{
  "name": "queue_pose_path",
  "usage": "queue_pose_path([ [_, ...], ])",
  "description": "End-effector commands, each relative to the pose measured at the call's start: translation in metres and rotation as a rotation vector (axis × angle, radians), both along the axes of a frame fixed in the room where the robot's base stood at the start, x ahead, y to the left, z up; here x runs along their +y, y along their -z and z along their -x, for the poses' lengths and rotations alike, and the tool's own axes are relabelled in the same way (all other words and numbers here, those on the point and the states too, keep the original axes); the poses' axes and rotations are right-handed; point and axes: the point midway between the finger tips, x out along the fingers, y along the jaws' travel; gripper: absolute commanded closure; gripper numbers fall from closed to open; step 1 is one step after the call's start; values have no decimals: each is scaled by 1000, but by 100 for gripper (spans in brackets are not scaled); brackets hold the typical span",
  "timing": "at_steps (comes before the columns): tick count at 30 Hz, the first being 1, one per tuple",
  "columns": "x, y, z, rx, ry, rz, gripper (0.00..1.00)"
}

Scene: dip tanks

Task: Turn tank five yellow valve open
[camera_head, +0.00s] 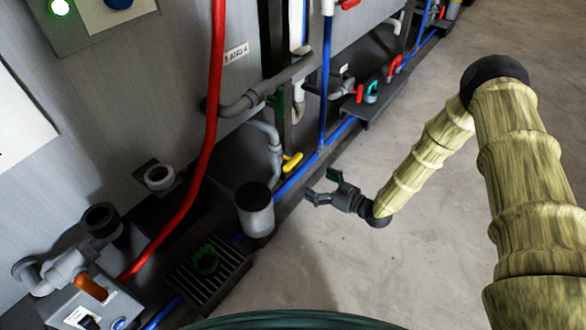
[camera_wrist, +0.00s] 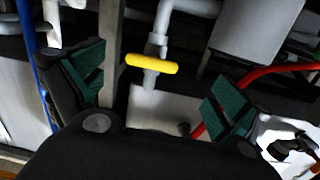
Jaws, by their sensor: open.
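The yellow valve handle (camera_head: 291,162) sits low on a grey pipe beside the tank wall, just above the blue floor pipe. In the wrist view the yellow handle (camera_wrist: 151,64) lies crosswise over its grey vertical pipe (camera_wrist: 152,78), between my spread fingers and beyond them. My gripper (camera_head: 324,187) is open and empty, to the right of and a little below the handle in the head view, apart from it. In the wrist view my gripper (camera_wrist: 155,88) shows a green-padded finger on each side. No tank number is readable beside this valve.
A grey cylinder (camera_head: 256,212) stands left of my gripper near a dark floor grate (camera_head: 206,268). A red hose (camera_head: 205,140) runs down the tank front. A grey upright (camera_wrist: 111,45) is close to my left finger. Open floor (camera_head: 400,250) lies to the right.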

Motion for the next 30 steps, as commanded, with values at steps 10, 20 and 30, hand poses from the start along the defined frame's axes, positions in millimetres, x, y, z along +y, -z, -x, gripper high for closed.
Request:
queue_pose_path([
  [10, 8, -14, -25, -117, -56, -36, 0],
  [20, 50, -12, -54, -115, -56, -35, 0],
  [30, 82, -14, -78, -114, -56, -35, 0],
])
